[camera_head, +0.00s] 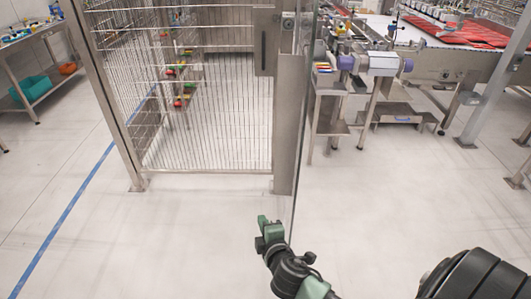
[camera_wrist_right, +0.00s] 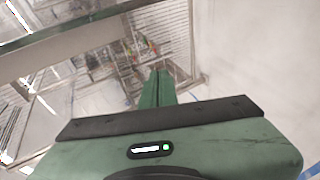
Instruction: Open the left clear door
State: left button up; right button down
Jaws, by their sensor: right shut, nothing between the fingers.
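A clear door pane (camera_head: 297,165) shows nearly edge-on as a thin upright line beside a steel post (camera_head: 285,120). Its faces are hard to make out, so I cannot tell how far it stands open. My right gripper (camera_head: 262,221) is low in front of the post, just left of the pane's lower edge. Its green fingers are shut and empty; they also show in the right wrist view (camera_wrist_right: 157,88). I cannot tell whether they touch the pane. My left gripper is out of view.
A wire-mesh fence panel (camera_head: 200,100) stands left of the post, with a grey lock plate (camera_head: 266,42) at its top right. A conveyor machine (camera_head: 445,60) with red items is behind at the right. The floor in front (camera_head: 150,240) is clear.

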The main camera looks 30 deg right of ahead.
notch_tip(320, 180, up, 20)
jog(key=n+t+h, duration=0.1)
jog(key=t+h, duration=0.1)
jog(key=t, duration=0.2)
jog(key=w+d+p, duration=0.4)
jog(key=w+d, duration=0.2)
jog(key=shift+d, duration=0.15)
jog(key=shift+w+f, duration=0.15)
